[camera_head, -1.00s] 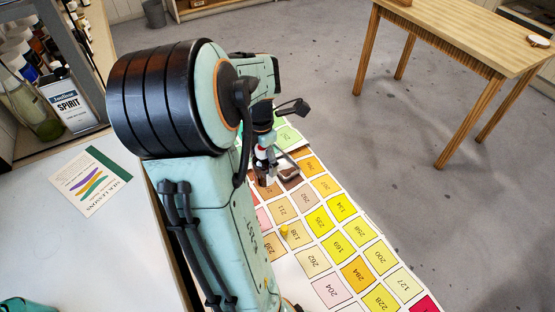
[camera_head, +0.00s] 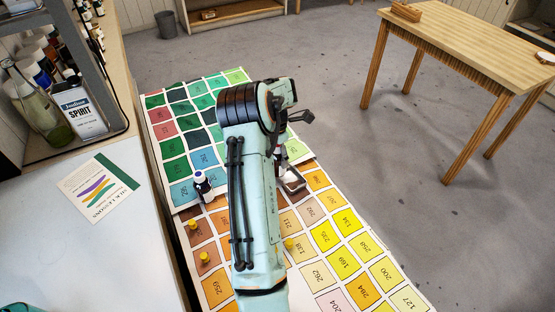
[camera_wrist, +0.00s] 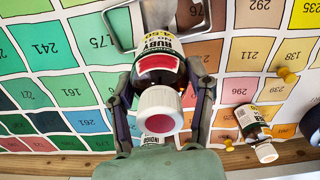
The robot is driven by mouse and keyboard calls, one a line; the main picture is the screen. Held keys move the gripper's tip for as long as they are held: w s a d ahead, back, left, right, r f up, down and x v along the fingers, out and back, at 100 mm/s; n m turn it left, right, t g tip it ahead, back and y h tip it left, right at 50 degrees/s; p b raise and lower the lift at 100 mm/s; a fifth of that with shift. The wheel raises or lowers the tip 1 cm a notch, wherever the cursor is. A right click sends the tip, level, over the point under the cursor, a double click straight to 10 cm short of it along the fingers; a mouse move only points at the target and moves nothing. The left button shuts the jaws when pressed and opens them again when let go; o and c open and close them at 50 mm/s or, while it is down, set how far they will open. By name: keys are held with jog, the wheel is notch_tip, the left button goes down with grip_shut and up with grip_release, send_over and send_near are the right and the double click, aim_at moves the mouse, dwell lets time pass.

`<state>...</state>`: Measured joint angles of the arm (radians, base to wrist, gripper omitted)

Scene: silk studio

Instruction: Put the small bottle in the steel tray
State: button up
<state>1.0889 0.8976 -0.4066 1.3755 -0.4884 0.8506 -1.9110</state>
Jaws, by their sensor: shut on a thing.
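My gripper (camera_wrist: 163,85) is shut on a small dark bottle (camera_wrist: 158,47) with a RUBY label and a white cap, its cap towards the wrist camera. The steel tray (camera_wrist: 205,24) shows as a metal rim behind and around the bottle's far end in the wrist view. In the head view the tray (camera_head: 293,184) lies on the colour chart, just right of my arm, which hides part of it and most of the gripper. I cannot tell whether the bottle touches the tray floor.
Another dark bottle with a white cap (camera_head: 202,187) stands on the colour chart (camera_head: 322,238), left of my arm; it also shows in the wrist view (camera_wrist: 250,125). Several yellow pins (camera_head: 204,257) stand on the chart. A bottle shelf (camera_head: 110,125) is at far left.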

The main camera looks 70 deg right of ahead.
jog(key=shift+f, duration=0.9)
jog(key=shift+f, duration=0.1)
jog(key=o, duration=1.2)
jog(key=shift+o, duration=0.2)
